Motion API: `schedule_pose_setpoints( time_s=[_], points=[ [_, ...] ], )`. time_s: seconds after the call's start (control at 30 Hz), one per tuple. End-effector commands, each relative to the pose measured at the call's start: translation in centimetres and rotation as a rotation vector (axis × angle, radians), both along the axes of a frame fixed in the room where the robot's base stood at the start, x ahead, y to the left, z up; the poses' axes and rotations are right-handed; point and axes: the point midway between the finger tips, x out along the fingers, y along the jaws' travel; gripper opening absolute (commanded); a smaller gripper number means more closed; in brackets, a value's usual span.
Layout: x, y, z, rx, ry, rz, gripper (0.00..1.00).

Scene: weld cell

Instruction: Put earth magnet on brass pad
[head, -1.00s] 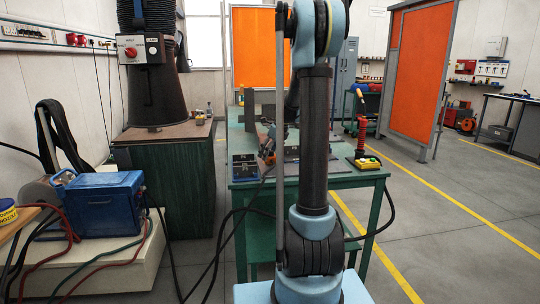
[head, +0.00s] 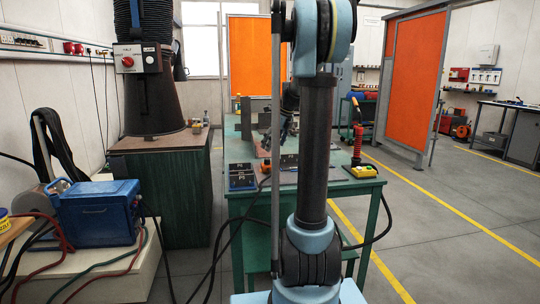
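My gripper (head: 268,146) is small and dark over the green table (head: 237,207), left of my upright arm link, which hides part of the tabletop. I cannot tell whether its fingers are open or shut. A small orange-topped item (head: 265,167) sits on the table just below it, near a black cable at the front edge; it may be the earth magnet, but it is too small to be sure. I cannot make out the brass pad.
A yellow base (head: 360,171) with a red upright handle stands at the front right. Grey metal plates (head: 252,117) stand behind. A blue welding unit (head: 97,212) is at left, with cables running towards the table.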

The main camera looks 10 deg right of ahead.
Motion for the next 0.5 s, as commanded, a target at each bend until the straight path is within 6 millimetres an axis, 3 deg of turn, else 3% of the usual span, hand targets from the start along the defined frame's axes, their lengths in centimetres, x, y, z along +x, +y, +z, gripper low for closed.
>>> schedule_pose_setpoints(
  time_s=[0.3, 0.37, 0.5],
  points=[
    [-1.3, -0.4, 2.0, -0.012, -0.006, 0.028, 0.83],
    [-2.3, -0.1, 2.0, -0.029, -0.015, 0.071, 0.83],
    [-6.2, 0.8, 1.7, -0.101, -0.055, 0.251, 0.83]
  ],
)
